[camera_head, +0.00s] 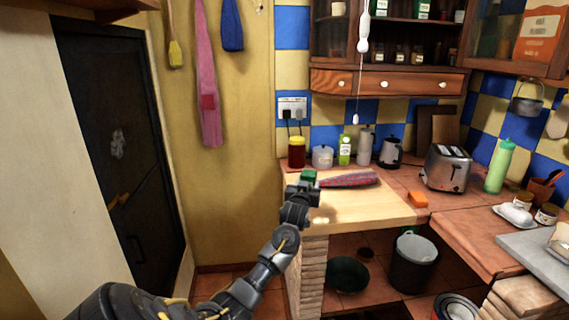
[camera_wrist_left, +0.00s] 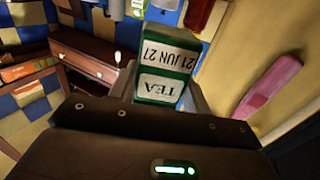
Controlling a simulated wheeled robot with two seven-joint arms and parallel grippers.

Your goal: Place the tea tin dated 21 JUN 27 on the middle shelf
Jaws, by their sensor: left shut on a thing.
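The tea tin (camera_wrist_left: 165,65) is green and white. In the left wrist view its label reads TEA and 21 JUN 27, upside down in the picture. My left gripper (camera_head: 305,185) is shut on this tin, whose green top (camera_head: 309,176) shows just above the gripper in the head view. The gripper is over the left part of the wooden counter. The wall cabinet (camera_head: 388,45) at upper centre has shelves with several green-and-white tins, one of them (camera_head: 422,9) on an upper shelf, and jars below. My right gripper is not in view.
A red jar with a yellow lid (camera_head: 297,152), a clear container (camera_head: 322,157), a green carton (camera_head: 345,150) and a kettle (camera_head: 391,152) stand along the counter's back. A patterned cloth (camera_head: 348,179) lies beside the gripper. A white pull cord (camera_head: 362,45) hangs before the cabinet.

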